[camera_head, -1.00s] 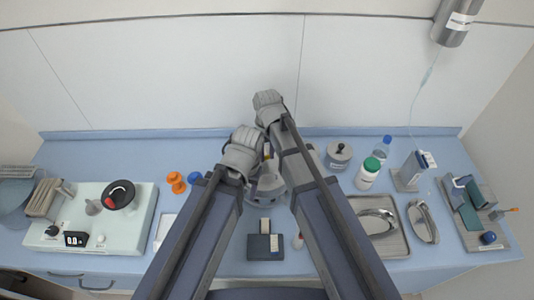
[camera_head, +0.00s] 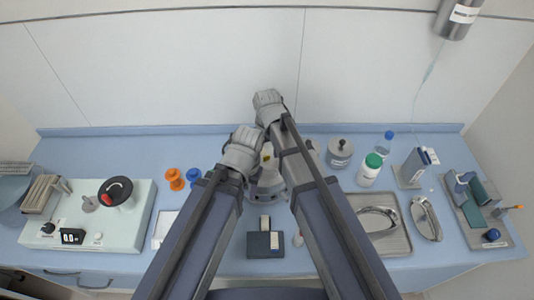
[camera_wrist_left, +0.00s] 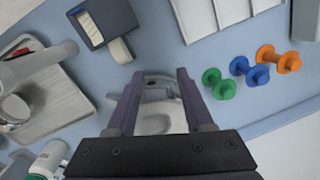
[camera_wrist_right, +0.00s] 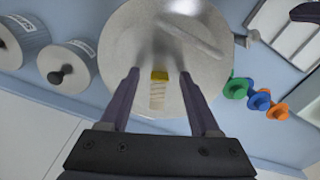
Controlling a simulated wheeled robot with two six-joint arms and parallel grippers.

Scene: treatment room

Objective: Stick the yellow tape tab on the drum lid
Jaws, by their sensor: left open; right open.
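The drum lid (camera_wrist_right: 205,65) is a large grey round disc filling the upper middle of the right wrist view. The yellow tape tab (camera_wrist_right: 159,75) shows against it, with a pale strip (camera_wrist_right: 157,96) below the yellow end. My right gripper (camera_wrist_right: 160,75) is open, one finger on each side of the tab. In the head view, yellow (camera_head: 267,157) shows between my wrists, above the partly hidden drum (camera_head: 268,183). My left gripper (camera_wrist_left: 157,75) is open, with a grey rounded part visible between its fingers; I cannot tell what that is. My forearms hide much of the drum.
A dark tape dispenser (camera_head: 265,245) with a pale roll stands in front of the drum. A lidded tin (camera_head: 339,152), a green-capped bottle (camera_head: 370,168) and a metal tray (camera_head: 385,240) are at right. Orange and blue spools (camera_head: 175,179) and a pale device (camera_head: 105,228) are at left.

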